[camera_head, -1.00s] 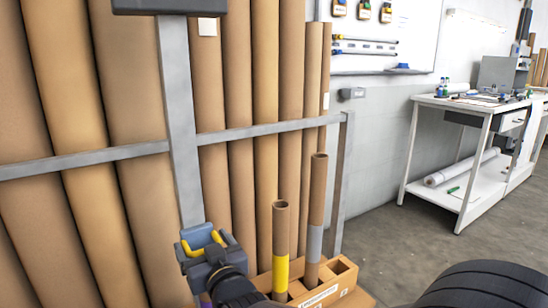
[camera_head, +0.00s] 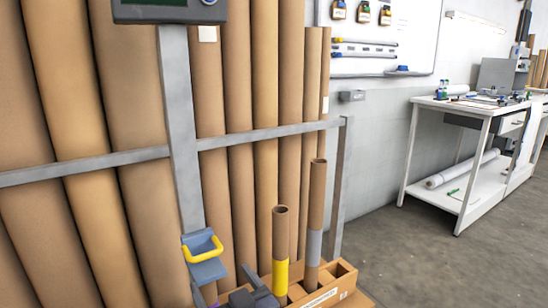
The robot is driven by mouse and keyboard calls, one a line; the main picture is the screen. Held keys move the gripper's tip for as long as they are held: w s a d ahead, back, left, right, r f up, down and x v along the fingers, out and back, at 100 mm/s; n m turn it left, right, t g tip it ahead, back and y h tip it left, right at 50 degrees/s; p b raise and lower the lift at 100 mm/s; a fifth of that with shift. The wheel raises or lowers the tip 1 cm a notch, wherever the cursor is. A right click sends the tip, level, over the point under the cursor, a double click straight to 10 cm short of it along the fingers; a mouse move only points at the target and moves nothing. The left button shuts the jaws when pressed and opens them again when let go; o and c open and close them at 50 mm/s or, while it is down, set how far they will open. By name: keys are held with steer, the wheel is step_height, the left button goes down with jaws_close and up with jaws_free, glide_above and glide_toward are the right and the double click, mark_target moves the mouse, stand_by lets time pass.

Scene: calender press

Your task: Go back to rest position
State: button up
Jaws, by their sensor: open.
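My gripper (camera_head: 250,291) shows only in part, as dark grey pieces at the bottom edge of the head view. It is open, and I see nothing between its fingers. It is below and right of a blue bracket (camera_head: 206,270) with a yellow loop handle (camera_head: 203,249) on the grey post, and apart from the handle. The rest of my arm is out of view.
A cardboard box (camera_head: 340,283) holds two upright tubes, one with a yellow band (camera_head: 280,275), one with a grey band (camera_head: 314,243), close to my gripper. Large brown rolls (camera_head: 130,100) stand behind a grey rail (camera_head: 90,168). A white workbench (camera_head: 470,108) stands right; the floor (camera_head: 420,260) before it is clear.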

steer(key=b+x, duration=0.1)
steer(key=x, duration=0.9)
steer(key=shift+a, duration=0.15)
steer(key=r, duration=0.1)
steer(key=r+p, duration=0.2)
steer(key=shift+w+a, duration=0.2)
steer(key=shift+w, duration=0.05)
step_height(320, 180, up, 20)
steer(key=p, duration=2.1)
steer(key=shift+r, duration=0.1)
step_height(320, 180, up, 16)
steer(key=p, duration=1.9)
glide_above(208, 267)
steer(key=shift+w+a, duration=0.25)
steer(key=shift+w, duration=0.05)
steer(key=shift+f, duration=0.2)
